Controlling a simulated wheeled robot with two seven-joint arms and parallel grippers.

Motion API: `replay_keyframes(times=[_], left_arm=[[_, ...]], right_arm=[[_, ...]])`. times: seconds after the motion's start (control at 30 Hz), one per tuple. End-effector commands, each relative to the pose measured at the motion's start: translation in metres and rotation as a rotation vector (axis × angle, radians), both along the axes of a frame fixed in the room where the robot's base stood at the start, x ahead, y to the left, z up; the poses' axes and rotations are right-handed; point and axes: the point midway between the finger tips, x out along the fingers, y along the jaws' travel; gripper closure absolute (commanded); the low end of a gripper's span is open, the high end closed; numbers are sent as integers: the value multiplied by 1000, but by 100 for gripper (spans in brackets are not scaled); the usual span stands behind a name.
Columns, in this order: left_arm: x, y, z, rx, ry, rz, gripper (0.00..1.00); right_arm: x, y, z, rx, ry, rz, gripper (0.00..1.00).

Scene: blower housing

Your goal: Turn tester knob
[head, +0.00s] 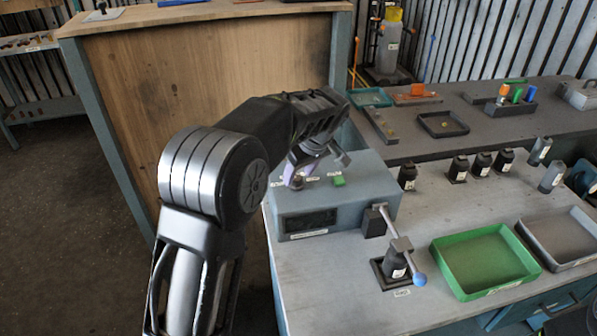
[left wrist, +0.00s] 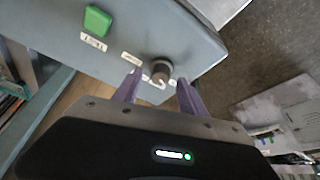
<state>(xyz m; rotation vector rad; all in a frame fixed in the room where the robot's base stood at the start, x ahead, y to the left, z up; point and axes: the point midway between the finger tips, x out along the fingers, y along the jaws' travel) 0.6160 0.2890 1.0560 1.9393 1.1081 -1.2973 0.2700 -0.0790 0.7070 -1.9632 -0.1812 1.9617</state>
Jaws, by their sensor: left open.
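The tester is a grey-blue box (head: 350,212) with a dark display on its front, standing on the workbench. A green button (head: 339,181) is on its top, also seen in the left wrist view (left wrist: 97,20). The tester knob (left wrist: 161,70) is a small dark round knob near the box's edge, with small labels beside it. My left gripper (head: 303,168) is over the box's top left part. In the left wrist view its purple fingers (left wrist: 158,80) are open, one on either side of the knob, with gaps visible. Whether they touch it is not clear.
A lever with a blue ball end (head: 419,279) stands right of the tester, by a black part in a holder. A green tray (head: 485,260) and a grey tray (head: 560,238) lie further right. A wooden panel (head: 200,90) rises behind my left arm.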

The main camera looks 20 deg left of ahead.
Motion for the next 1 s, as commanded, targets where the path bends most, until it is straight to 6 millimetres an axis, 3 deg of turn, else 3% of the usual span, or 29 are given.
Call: replay_keyframes(times=[0.4, 1.0], left_arm=[[2, 4, -11, 0, -1, 0, 51], [2, 4, -11, -1, -2, -1, 100]], right_arm=[[0, -1, 3, -1, 1, -1, 64], [0, -1, 3, -1, 1, -1, 64]])
